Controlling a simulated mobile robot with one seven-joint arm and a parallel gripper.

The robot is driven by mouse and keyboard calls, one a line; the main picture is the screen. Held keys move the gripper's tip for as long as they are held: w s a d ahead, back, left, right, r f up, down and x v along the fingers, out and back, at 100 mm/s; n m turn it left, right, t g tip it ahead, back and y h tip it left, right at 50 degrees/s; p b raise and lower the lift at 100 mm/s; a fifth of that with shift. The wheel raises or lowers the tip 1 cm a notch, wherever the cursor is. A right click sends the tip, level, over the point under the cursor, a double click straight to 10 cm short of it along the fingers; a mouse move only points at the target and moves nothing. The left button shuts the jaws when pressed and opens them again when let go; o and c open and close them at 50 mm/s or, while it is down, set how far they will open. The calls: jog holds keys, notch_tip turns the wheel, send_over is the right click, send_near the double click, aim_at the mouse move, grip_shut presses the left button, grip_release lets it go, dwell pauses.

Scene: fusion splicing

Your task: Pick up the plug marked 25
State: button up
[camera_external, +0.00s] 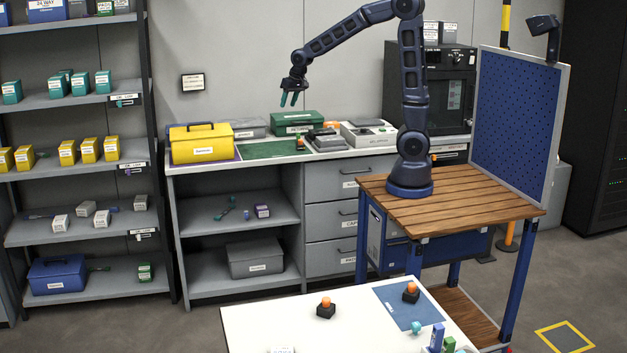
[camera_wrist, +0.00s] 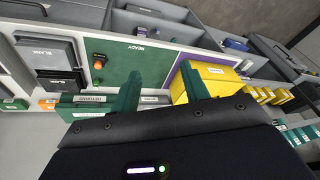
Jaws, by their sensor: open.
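Several black plugs with orange tops show, but I cannot read a 25 on any. One plug (camera_external: 326,308) stands on the white table. A second plug (camera_external: 411,293) stands on that table's blue mat. A third plug (camera_external: 300,143) is at the right end of the green mat on the back bench. This plug also shows in the wrist view (camera_wrist: 98,60), on the mat marked READY. My gripper (camera_external: 290,99) hangs above the back bench with its teal fingers apart and empty. In the wrist view its fingers (camera_wrist: 160,84) point over the mat's edge, away from the plug.
The green mat (camera_external: 262,151) lies between the yellow case (camera_external: 202,144) and grey boxes. A green case (camera_external: 297,122) stands behind. The white table (camera_external: 270,322) also has a blue mat (camera_external: 388,310) and small coloured blocks. The wooden table (camera_external: 455,190) carries my arm.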

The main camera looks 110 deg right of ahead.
jog(key=s+d+f+m+g+h, duration=0.15)
jog(key=d+f, duration=0.25)
jog(key=d, duration=0.5)
jog(key=s+d+f+m+y, duration=0.1)
jog(key=s+d+f+m, duration=0.2)
jog(key=d, duration=0.6)
jog(key=m+g+h, duration=0.1)
jog(key=m+g, duration=0.1)
jog(key=m, duration=0.1)
send_near(298, 135)
jog(key=d, duration=0.1)
jog(key=x, duration=1)
jog(key=shift+s+d+f, duration=0.3)
jog(key=shift+d, duration=0.05)
grip_shut()
